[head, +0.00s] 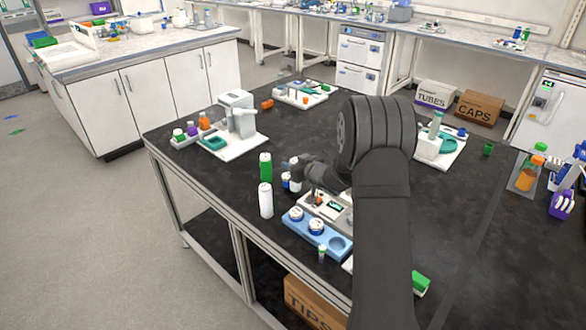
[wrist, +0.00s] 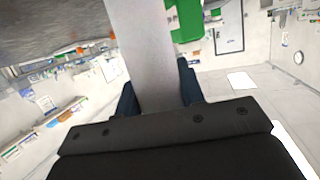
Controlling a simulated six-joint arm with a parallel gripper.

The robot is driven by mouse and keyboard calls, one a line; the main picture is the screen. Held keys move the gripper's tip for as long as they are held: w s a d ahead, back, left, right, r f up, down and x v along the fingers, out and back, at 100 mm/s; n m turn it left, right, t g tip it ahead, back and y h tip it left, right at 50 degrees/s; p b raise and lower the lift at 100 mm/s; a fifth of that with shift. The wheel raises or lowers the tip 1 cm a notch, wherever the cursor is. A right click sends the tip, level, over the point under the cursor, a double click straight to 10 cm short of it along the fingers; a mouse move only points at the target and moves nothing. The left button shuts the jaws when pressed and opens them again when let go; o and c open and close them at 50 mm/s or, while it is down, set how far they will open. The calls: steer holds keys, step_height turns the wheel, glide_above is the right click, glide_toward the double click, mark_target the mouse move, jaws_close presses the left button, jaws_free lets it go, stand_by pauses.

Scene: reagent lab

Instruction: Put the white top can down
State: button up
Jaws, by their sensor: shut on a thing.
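My gripper (head: 291,181) has its blue fingers shut on a white can (wrist: 146,50), which fills the space between them in the wrist view. In the head view the held can (head: 295,170) shows only in part beside my wrist. I cannot tell from these frames whether its base touches the bench. Another white can (head: 265,201) stands upright to the left of my gripper, near the bench's front edge. A green can (head: 265,168) stands just behind that one. A green thing with a white label (wrist: 188,20) shows beside the held can in the wrist view.
A blue tray (head: 338,243) with white-lidded round pots lies in front of my gripper on the black bench (head: 225,185). A white device (head: 238,112) stands behind, to the left. My arm hides part of the bench. The bench left of the cans is clear.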

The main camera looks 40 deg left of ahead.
steer(key=shift+f, duration=0.9)
steer(key=shift+f, duration=0.2)
steer(key=o, duration=1.1)
steer(key=shift+c, duration=0.2)
steer(key=shift+r, duration=0.1)
steer(key=shift+d+r, duration=0.15)
steer(key=v, duration=1.1)
steer(key=shift+d, duration=0.35)
